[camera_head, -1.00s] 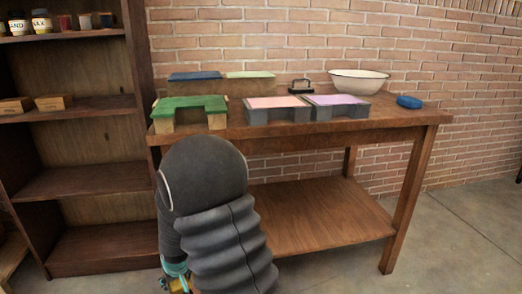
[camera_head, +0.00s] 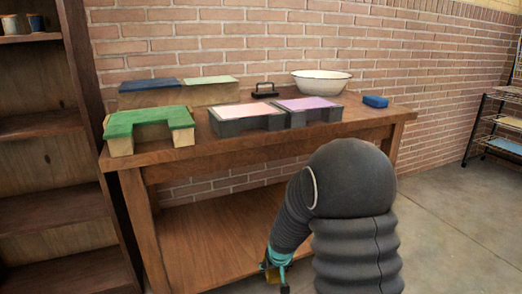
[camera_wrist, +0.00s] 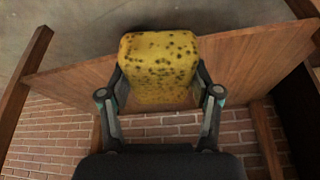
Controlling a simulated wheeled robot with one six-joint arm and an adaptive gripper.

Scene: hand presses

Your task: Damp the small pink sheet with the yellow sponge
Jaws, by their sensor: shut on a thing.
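My gripper (camera_wrist: 160,100) is shut on the yellow sponge (camera_wrist: 158,58), which has dark pores and sits between the two fingers in the wrist view. In the head view my gripper (camera_head: 277,272) hangs low in front of the table, and my arm hides part of the table's front. A small pink sheet (camera_head: 247,110) lies flat on a grey block on the tabletop. A purple sheet (camera_head: 310,103) lies on a like grey block just right of it. My gripper is well below and apart from both sheets.
The wooden table (camera_head: 240,151) has a lower shelf (camera_head: 205,250). On top are a green-covered block (camera_head: 148,122), a block with blue and pale green sheets, a white basin (camera_head: 321,82), a black-handled tool (camera_head: 265,90) and a blue sponge-like block (camera_head: 375,101). A shelf rack (camera_head: 490,125) stands at right.

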